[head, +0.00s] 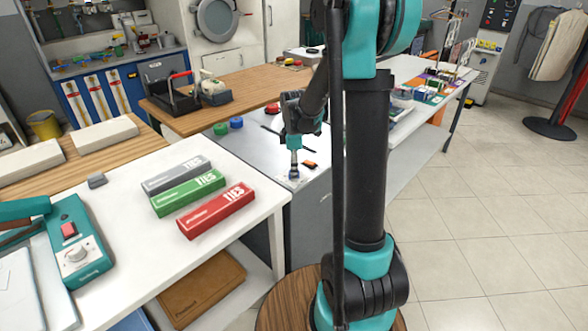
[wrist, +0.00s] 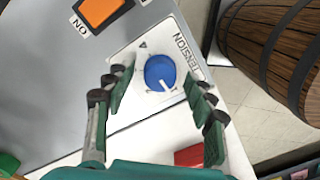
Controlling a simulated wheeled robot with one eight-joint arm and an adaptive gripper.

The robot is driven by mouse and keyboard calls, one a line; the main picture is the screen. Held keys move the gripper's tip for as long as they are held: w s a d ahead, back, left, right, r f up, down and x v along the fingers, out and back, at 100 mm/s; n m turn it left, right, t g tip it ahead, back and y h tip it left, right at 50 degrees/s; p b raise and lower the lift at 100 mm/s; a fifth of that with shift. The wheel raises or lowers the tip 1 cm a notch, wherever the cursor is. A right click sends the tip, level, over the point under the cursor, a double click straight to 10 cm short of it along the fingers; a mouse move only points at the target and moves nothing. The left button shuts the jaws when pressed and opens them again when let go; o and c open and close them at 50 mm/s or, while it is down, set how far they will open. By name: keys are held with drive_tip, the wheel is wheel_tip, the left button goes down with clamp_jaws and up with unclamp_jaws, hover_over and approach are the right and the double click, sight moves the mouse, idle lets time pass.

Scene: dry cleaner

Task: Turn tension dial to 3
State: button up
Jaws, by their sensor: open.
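The tension dial (wrist: 160,71) is a round blue knob on a white panel (wrist: 135,55) marked TENSION. In the head view the blue dial (head: 294,174) is small, at the front edge of a grey machine top. My gripper (wrist: 156,78) is open, with one finger on each side of the dial; a gap shows around the knob. In the head view my gripper (head: 294,160) points down over the dial.
An orange switch (wrist: 100,10) marked ON sits beside the panel. In the head view, red (head: 216,209), green (head: 188,191) and grey (head: 176,174) TIES boxes lie on the white table at left. A wooden barrel (wrist: 275,45) stands close by at right in the wrist view.

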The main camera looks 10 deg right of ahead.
drive_tip(key=c, duration=1.2)
drive_tip(key=shift+o, duration=0.2)
drive_tip(key=shift+m, duration=0.3)
drive_tip(key=m, duration=2.3)
